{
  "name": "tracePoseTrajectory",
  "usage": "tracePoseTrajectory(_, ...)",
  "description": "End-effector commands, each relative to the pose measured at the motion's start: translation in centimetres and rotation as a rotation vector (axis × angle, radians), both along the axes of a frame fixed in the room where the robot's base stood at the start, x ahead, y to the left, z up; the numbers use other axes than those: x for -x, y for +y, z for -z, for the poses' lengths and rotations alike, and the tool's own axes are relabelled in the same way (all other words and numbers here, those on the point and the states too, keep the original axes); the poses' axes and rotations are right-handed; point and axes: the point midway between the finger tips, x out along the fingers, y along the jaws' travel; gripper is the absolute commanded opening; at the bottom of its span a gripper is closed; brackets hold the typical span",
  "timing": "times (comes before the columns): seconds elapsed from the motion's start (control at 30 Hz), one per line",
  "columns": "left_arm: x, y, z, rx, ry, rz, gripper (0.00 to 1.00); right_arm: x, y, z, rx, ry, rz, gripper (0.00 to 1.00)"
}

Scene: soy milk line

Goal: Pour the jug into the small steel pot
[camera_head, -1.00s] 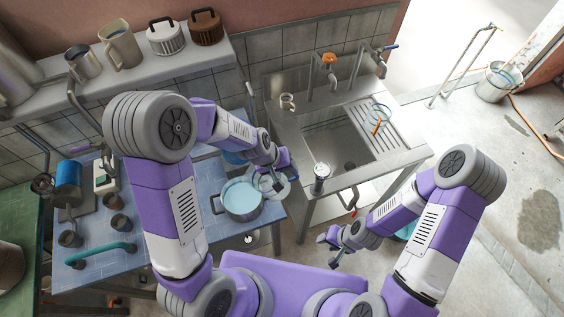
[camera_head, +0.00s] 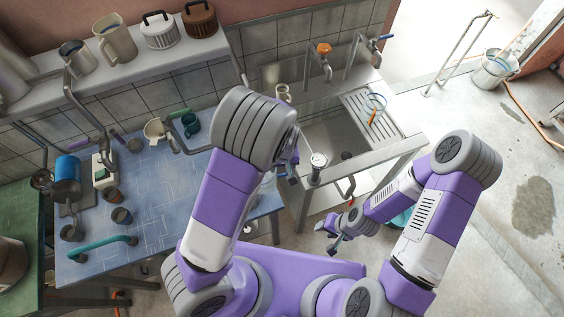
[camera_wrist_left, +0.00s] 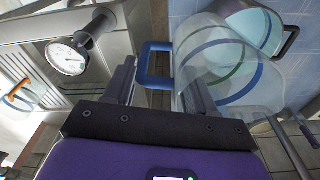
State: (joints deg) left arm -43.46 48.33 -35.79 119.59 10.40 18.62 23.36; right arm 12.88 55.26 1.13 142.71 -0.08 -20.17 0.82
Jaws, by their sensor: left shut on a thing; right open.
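In the left wrist view, a clear jug (camera_wrist_left: 212,78) with blue and green bands and a blue handle (camera_wrist_left: 143,64) is in front of my left gripper (camera_wrist_left: 157,88). That gripper is shut on the handle. A pot (camera_wrist_left: 262,28) with pale contents and a dark side handle shows behind and beyond the jug at upper right. The jug overlaps the pot in this view; I cannot tell its tilt or whether anything is flowing. In the head view my left arm hides the pot and most of the jug. My right gripper (camera_head: 337,236) is open and empty, low in front of the sink.
The steel sink (camera_head: 330,140) stands right of the blue-tiled table (camera_head: 160,205). A round gauge (camera_wrist_left: 68,58) is close left of my left gripper. Cups, a teal handle (camera_head: 103,246) and a blue cylinder (camera_head: 68,170) occupy the table's left. Its middle is clear.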

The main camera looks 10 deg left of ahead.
Motion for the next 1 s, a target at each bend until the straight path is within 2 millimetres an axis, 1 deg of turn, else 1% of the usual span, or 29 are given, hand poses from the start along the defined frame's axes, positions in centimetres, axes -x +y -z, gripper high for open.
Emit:
tracePoseTrajectory(0.27,0.0,0.0,0.0,-0.004,0.001,0.000,0.00,0.0,0.0,0.0,0.000,0.000,0.000,0.43)
tracePoseTrajectory(0.37,0.3,0.1,-0.3,-0.003,0.001,0.000,0.00,0.0,0.0,-0.1,0.000,0.000,0.000,0.43)
tracePoseTrajectory(0.8,3.7,0.8,-3.0,-0.001,-0.001,0.001,0.00,0.0,0.0,-0.2,0.000,0.000,0.000,0.43)
tracePoseTrajectory(1.0,4.8,1.1,-3.9,-0.002,0.001,0.001,0.00,0.0,0.0,-0.2,0.000,0.000,0.000,0.43)
